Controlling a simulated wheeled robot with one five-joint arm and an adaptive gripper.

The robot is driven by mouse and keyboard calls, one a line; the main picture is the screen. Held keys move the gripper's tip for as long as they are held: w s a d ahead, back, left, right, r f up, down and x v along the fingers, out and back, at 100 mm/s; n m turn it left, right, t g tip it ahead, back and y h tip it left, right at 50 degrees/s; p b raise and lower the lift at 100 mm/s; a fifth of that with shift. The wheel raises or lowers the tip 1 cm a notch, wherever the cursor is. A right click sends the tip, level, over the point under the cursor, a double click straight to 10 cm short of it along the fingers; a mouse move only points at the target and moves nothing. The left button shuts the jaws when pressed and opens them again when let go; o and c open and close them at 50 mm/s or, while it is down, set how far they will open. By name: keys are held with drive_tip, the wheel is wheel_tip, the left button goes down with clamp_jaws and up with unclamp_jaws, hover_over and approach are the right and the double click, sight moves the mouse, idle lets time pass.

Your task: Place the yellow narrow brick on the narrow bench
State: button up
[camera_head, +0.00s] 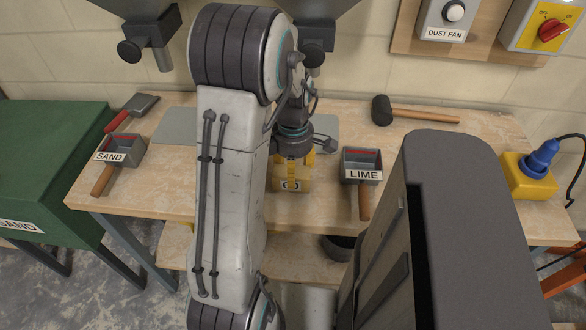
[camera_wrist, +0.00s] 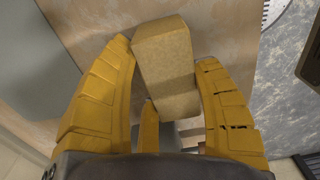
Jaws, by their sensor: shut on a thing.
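A yellow-tan brick (camera_wrist: 165,55) is between the yellow fingers of my gripper (camera_wrist: 163,72) in the wrist view, with its long end sticking out past the fingertips. My gripper is shut on it. In the head view the brick (camera_head: 291,181) shows under my gripper (camera_head: 293,158), partly behind my arm, with a dark mark on its near face. It is over the front part of a pale wooden bench (camera_head: 420,150). I cannot tell if the brick touches the top. This is the only wooden bench I see.
A SAND scoop (camera_head: 120,149) lies left of my arm and a LIME scoop (camera_head: 361,166) close right of the brick. A mallet (camera_head: 420,115) and a yellow socket box (camera_head: 527,177) are farther right. A green SAND tub (camera_head: 50,140) stands left.

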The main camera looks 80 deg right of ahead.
drive_tip(key=shift+f, duration=0.15)
drive_tip(key=o, duration=1.2)
wheel_tip(320, 180, up, 12)
drive_tip(key=shift+r+p, duration=0.2)
drive_tip(key=shift+p, duration=0.55)
